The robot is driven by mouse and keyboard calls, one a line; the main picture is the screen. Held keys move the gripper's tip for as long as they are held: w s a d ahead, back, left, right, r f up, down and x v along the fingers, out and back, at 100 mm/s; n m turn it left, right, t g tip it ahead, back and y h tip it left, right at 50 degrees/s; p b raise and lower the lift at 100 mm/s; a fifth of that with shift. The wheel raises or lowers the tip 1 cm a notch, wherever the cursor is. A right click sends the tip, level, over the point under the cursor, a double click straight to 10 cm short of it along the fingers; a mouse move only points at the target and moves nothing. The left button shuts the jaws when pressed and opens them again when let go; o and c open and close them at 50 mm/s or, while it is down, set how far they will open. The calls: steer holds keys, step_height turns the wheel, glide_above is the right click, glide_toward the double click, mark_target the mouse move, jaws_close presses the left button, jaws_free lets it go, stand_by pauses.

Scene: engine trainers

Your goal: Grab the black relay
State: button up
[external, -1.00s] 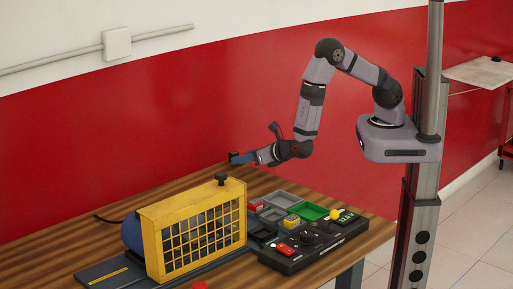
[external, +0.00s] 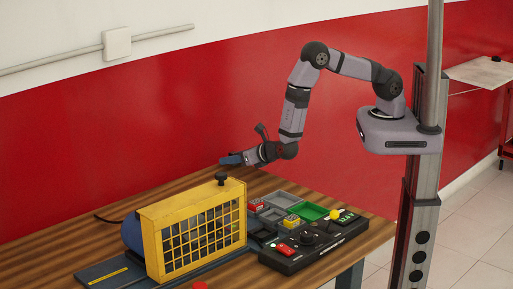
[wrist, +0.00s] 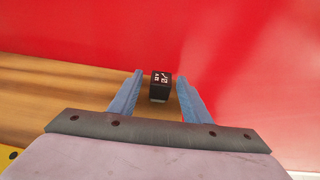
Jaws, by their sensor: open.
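The black relay (wrist: 161,88) is a small dark block with white markings on its face. In the wrist view it shows between the two blue fingers of my gripper (wrist: 159,77), with a gap to each side. The fingers are open and not closed on it. In the external view my gripper (external: 230,160) is low over the back of the wooden table, behind the yellow cage. I cannot make out the relay there.
A yellow mesh cage (external: 195,230) with a black knob stands in front of my gripper. Trays (external: 282,201) and a black control panel (external: 312,243) lie to the right. The red wall (external: 130,130) rises behind the table (external: 60,252). Bare wood shows left of the fingers in the wrist view.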

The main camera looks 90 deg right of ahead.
mark_target(236, 152)
jaws_close()
steer(key=shift+r, duration=0.15)
steer(key=shift+r+b, duration=1.15)
steer(key=shift+r, duration=3.75)
